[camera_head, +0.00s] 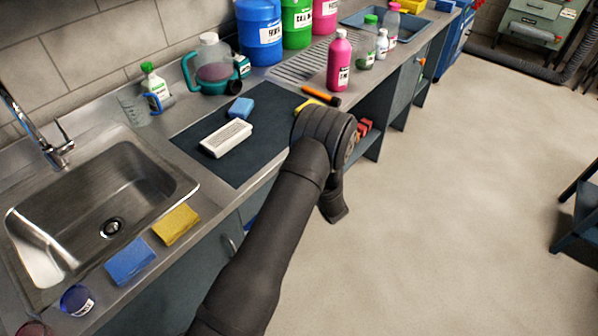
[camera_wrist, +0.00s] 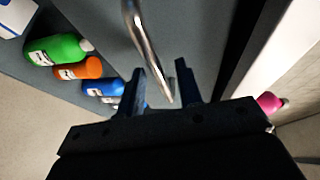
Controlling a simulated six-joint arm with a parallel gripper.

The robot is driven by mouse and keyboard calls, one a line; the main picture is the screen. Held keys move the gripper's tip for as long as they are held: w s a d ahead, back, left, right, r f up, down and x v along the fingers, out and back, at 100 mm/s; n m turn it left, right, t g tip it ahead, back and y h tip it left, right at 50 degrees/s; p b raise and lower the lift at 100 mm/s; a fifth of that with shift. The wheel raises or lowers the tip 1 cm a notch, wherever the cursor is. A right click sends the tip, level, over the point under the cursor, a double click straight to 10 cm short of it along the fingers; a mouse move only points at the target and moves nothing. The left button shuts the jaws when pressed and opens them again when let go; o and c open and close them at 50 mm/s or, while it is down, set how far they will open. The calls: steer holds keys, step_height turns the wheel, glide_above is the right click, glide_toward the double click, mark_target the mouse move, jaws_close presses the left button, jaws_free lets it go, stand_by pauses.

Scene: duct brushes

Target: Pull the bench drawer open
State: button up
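In the wrist view a curved metal bar handle (camera_wrist: 146,40) stands out from a dark grey front panel (camera_wrist: 97,22), which looks like the drawer front. My gripper (camera_wrist: 160,68) is open, with one finger on each side of the handle's lower part. Small gaps show between the handle and both fingers. In the head view my arm reaches over the bench edge and bends down in front of it; it hides the drawer and my fingers there. I cannot tell from these views whether the drawer stands fully shut.
Green (camera_wrist: 57,49), orange (camera_wrist: 78,68) and blue (camera_wrist: 102,87) bottles lie left of the panel in the wrist view. On the bench, a white brush block (camera_head: 227,138) rests on a dark mat (camera_head: 200,165) near my arm. The floor (camera_head: 450,200) right of the bench is clear.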

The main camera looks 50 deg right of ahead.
steer(key=shift+w+d+f, duration=0.1)
steer(key=shift+w+d, duration=0.15)
steer(key=shift+w, duration=0.35)
jaws_close()
steer(key=shift+s, duration=0.1)
steer(key=s, duration=3.1)
steer(key=shift+s, duration=0.1)
jaws_free()
